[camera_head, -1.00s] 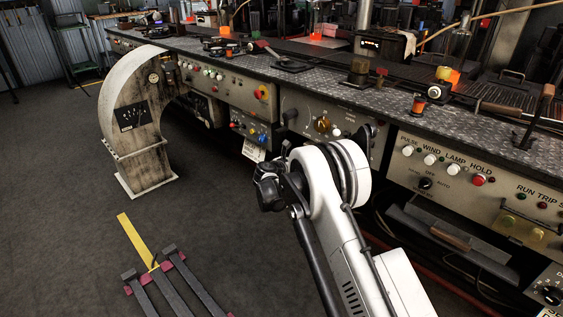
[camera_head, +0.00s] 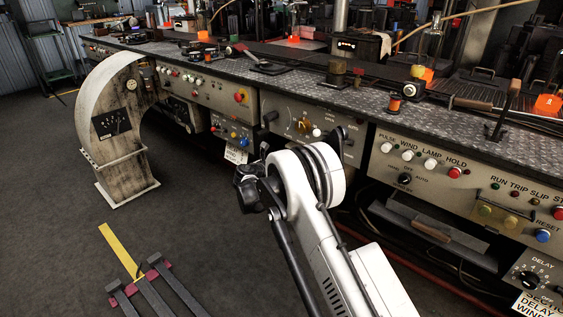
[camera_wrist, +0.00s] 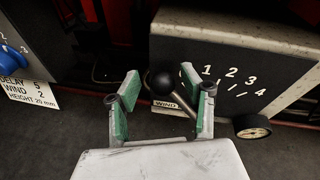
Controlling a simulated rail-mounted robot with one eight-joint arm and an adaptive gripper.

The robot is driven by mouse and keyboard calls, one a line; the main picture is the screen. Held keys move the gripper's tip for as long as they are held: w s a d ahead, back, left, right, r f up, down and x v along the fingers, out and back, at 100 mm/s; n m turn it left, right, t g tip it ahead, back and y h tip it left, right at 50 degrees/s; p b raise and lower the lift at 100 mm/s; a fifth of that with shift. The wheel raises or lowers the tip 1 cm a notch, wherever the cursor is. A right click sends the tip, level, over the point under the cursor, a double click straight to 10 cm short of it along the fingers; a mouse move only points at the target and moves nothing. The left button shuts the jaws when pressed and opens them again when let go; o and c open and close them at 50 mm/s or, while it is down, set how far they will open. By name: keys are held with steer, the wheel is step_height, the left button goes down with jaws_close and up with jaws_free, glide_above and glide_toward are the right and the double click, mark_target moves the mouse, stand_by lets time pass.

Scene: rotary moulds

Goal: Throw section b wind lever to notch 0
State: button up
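A black ball knob (camera_wrist: 161,83) on a metal rod shows in the wrist view, beside a small WIND label (camera_wrist: 166,104). To its right is a grey panel face (camera_wrist: 285,68) with a scale marked 1, 2, 3 and 4. My gripper (camera_wrist: 160,77) is open, with one green-padded finger on each side of the ball and visible gaps between. The right finger hides part of the rod and scale, so I cannot tell the lever's notch or its section letter.
A blue knob and a card reading DELAY 5, WIND 2 (camera_wrist: 29,95) are at left in the wrist view. A round gauge (camera_wrist: 252,127) sits right of my gripper. The long bench (camera_head: 290,87) carries several panels; a gauge pedestal (camera_head: 115,130) stands left.

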steer(key=v, duration=1.2)
